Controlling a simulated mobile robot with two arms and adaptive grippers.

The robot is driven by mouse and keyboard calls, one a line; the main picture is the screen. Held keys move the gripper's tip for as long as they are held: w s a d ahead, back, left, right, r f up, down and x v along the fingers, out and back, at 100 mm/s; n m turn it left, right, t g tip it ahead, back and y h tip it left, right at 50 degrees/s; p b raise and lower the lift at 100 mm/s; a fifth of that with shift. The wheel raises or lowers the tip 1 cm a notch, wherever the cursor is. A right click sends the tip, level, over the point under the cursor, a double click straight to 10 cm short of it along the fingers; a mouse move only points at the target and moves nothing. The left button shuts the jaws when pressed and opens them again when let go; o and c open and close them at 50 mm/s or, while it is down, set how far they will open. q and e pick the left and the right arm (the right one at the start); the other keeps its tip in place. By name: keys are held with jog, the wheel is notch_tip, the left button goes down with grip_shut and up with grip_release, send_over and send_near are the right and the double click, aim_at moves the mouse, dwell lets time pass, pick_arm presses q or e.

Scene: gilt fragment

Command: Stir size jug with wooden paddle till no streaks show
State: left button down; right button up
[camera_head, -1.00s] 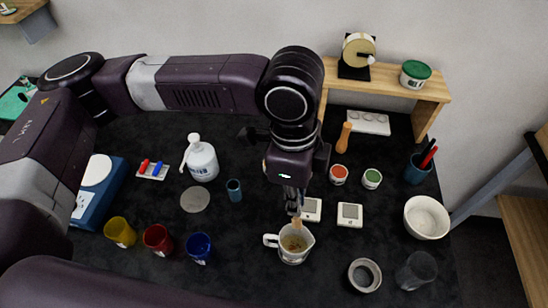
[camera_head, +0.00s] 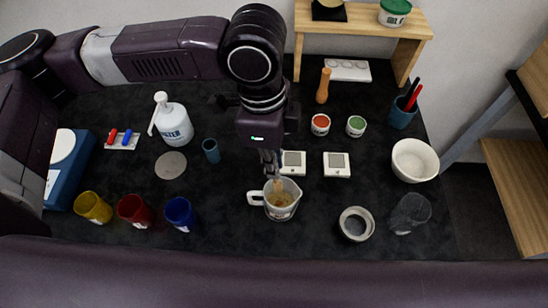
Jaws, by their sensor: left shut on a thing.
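The size jug (camera_head: 283,212) is a white jug with its handle to the left, standing upright on the dark table. It holds a tan-brown liquid; I cannot tell whether streaks show in it. My left gripper (camera_head: 273,172) is above the jug, pointing down, shut on the wooden paddle (camera_head: 278,186). The paddle's lower end is inside the jug opening and its tip is hidden. My right gripper is not in view.
Two small white devices (camera_head: 337,165) stand just behind the jug. Yellow, red and blue cups (camera_head: 179,212) stand to the left. A grey ring-shaped dish (camera_head: 356,224), a clear glass (camera_head: 410,212) and a white bowl (camera_head: 415,160) are to the right. Bare table lies in front.

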aim_at(277, 183)
pick_arm(q)
notch_tip(277, 183, down, 2)
jog(key=shift+s+d+f+b, duration=0.1)
jog(key=shift+d+f+b, duration=0.05)
jog(key=shift+b, duration=0.25)
jog(key=shift+s+d+f+b, duration=0.15)
jog(key=shift+f+b, duration=0.35)
jog(key=shift+f, duration=0.9)
jog(key=shift+w+d+f+b, duration=0.1)
jog(key=shift+f+b, duration=0.35)
jog(key=shift+f, duration=0.95)
jog(key=shift+s, duration=0.15)
